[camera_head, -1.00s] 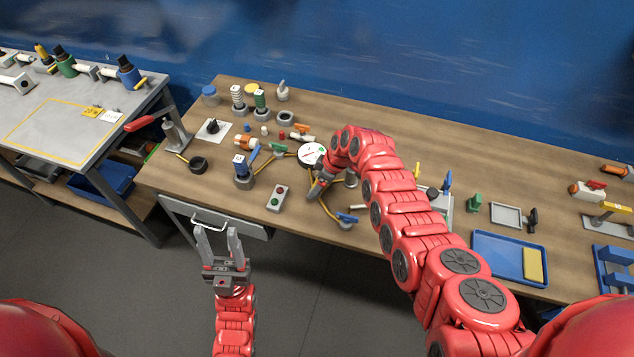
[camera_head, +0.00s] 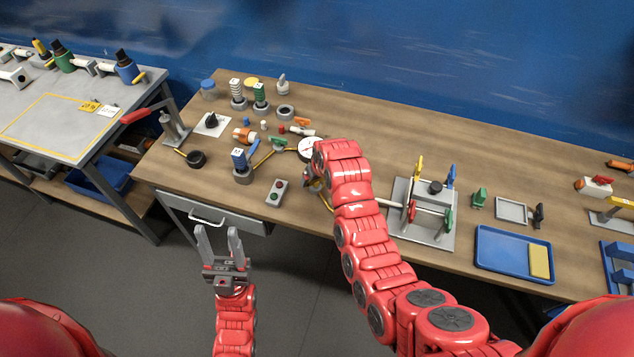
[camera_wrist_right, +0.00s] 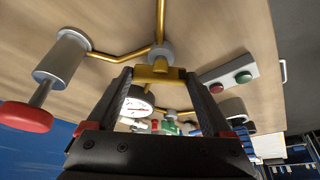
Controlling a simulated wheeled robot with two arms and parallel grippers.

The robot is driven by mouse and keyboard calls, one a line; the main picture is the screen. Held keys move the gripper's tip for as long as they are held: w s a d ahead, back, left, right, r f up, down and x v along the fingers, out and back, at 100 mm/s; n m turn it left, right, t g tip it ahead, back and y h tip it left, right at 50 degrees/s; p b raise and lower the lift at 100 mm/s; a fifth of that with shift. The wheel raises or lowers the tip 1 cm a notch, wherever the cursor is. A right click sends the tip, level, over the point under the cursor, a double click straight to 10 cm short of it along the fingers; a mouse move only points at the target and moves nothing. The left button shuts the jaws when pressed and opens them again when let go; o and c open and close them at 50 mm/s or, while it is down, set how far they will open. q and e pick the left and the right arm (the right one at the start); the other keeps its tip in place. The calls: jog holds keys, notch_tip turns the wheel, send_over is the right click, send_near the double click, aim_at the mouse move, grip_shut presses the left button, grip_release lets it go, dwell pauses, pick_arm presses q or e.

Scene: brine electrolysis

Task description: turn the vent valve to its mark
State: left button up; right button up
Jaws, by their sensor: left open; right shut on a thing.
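In the right wrist view, a yellow valve handle (camera_wrist_right: 158,74) sits on a grey round valve body (camera_wrist_right: 161,53) in a yellow pipe line. I take this for the vent valve. My right gripper (camera_wrist_right: 160,78) is shut on the handle, one finger at each side. No mark can be made out. In the head view, my right gripper (camera_head: 315,186) is low over the table just below the round gauge, mostly hidden by my arm. My left gripper (camera_head: 219,240) is open and empty in front of the drawer.
The white round gauge (camera_head: 309,148) stands beside my right arm. A two-button box (camera_head: 277,192) lies left of the right gripper. A grey stand with coloured levers (camera_head: 447,222) and a blue tray (camera_head: 491,262) are to the right. A cylinder with a red knob (camera_wrist_right: 27,117) is near the right wrist.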

jog(key=m+h+b, duration=0.1)
jog(key=m+b, duration=0.1)
jog(key=b, duration=0.1)
jog(key=m+h+b, duration=0.1)
jog(key=m+b, duration=0.1)
jog(key=b, duration=0.2)
jog(key=m+b, duration=0.3)
jog(key=shift+a+f+h, duration=0.2)
jog(key=shift+f+h, duration=0.15)
jog(key=shift+h, duration=0.05)
jog(key=shift+r+m+b, duration=0.3)
jog(key=shift+m+b, duration=0.5)
jog(key=shift+b, duration=0.2)
jog(key=o, duration=1.1)
jog(key=shift+o, duration=0.2)
jog(key=shift+s+a+r, duration=0.1)
jog(key=shift+r, duration=0.25)
jog(key=p+v, duration=0.8)
jog(key=v, duration=0.8)
jog(key=shift+a+r, duration=0.2)
jog(key=shift+a, duration=0.1)
